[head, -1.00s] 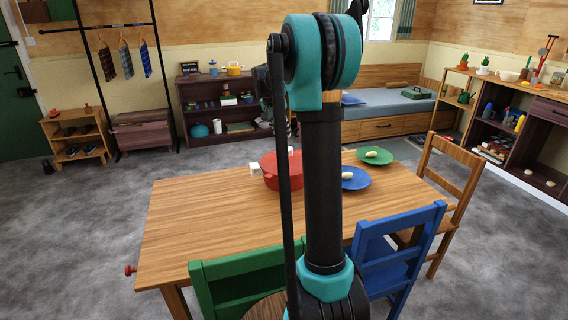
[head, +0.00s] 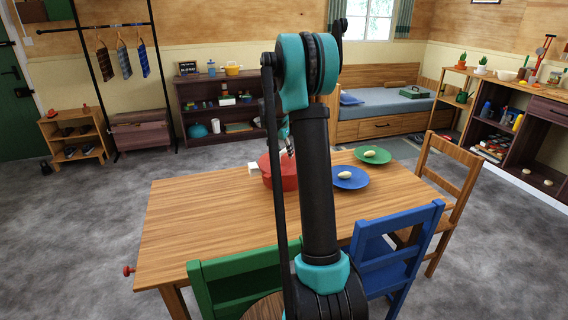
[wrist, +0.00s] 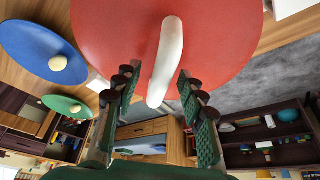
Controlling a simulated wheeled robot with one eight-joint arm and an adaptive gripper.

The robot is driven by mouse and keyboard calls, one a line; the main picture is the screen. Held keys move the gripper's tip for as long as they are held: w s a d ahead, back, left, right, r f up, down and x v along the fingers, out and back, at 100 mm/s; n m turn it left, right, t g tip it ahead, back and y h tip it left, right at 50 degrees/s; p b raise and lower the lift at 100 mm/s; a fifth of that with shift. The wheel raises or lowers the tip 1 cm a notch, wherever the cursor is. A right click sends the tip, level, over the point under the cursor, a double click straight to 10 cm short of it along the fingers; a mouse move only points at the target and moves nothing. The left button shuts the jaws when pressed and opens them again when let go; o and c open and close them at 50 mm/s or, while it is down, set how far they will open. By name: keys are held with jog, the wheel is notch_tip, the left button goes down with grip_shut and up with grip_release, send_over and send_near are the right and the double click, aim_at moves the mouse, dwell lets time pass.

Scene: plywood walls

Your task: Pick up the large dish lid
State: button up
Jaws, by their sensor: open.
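The large dish lid (wrist: 220,45) is red and round, with a white bar handle (wrist: 168,60), and fills the top of the wrist view. In the head view the red dish (head: 268,178) stands on the table, partly hidden behind my arm. My gripper (wrist: 157,88) is open and empty, its dark green padded fingers on either side of the handle's near end in the picture. I cannot tell how far the fingertips are from the handle. In the head view my gripper (head: 286,142) shows in small part just above the dish.
The wooden table (head: 205,215) is clear on its left. A blue plate (head: 358,183) and a green plate (head: 383,156), each with a pale roundish item, lie right of the dish. Green (head: 245,280), blue (head: 405,222) and wooden (head: 455,158) chairs stand around the table.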

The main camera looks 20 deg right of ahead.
jog(key=shift+c, duration=0.4)
grip_shut()
dwell(0.4)
